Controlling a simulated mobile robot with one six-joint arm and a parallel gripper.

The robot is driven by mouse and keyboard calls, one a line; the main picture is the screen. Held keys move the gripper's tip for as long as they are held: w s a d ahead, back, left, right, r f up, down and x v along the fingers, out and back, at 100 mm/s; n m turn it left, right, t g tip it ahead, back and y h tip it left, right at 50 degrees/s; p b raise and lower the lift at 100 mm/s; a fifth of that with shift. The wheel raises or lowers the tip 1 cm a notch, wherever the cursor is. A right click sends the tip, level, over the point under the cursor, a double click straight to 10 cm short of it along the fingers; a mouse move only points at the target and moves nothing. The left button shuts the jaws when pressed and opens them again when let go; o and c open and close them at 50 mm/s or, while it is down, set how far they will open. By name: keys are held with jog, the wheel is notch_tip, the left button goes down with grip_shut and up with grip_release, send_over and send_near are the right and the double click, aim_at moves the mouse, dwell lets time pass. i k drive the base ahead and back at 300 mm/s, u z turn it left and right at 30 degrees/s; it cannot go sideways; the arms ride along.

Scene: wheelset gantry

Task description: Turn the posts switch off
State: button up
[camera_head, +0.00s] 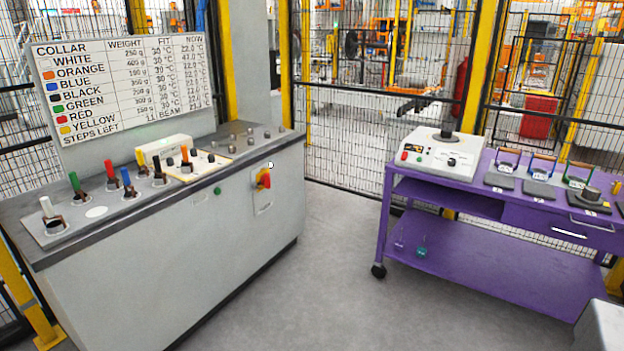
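A rotary switch with a red handle on a yellow plate (264,180) is on the front of the grey console (215,245), near its right end. Its label is too small to read, so I cannot tell whether it is the posts switch or which position it is in. Several posts with coloured tops stand on the console top, among them a white one (47,208), a green one (75,183), a red one (110,168) and a blue one (127,178). My gripper is not in view.
A board of collar weights (125,85) stands behind the console. A purple cart (470,255) at right carries a white device (440,153) and several padlock-like items. Grey floor (320,270) between console and cart is clear. Mesh fencing (350,130) closes the back.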

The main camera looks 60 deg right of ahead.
aim_at(265, 179)
jog(key=z, duration=0.3)
jog(key=k, duration=0.7)
jog(key=z, duration=0.95)
jog(key=i, duration=1.35)
jog(key=u, duration=0.35)
jog(key=i, duration=0.95)
jog(key=u, duration=0.4)
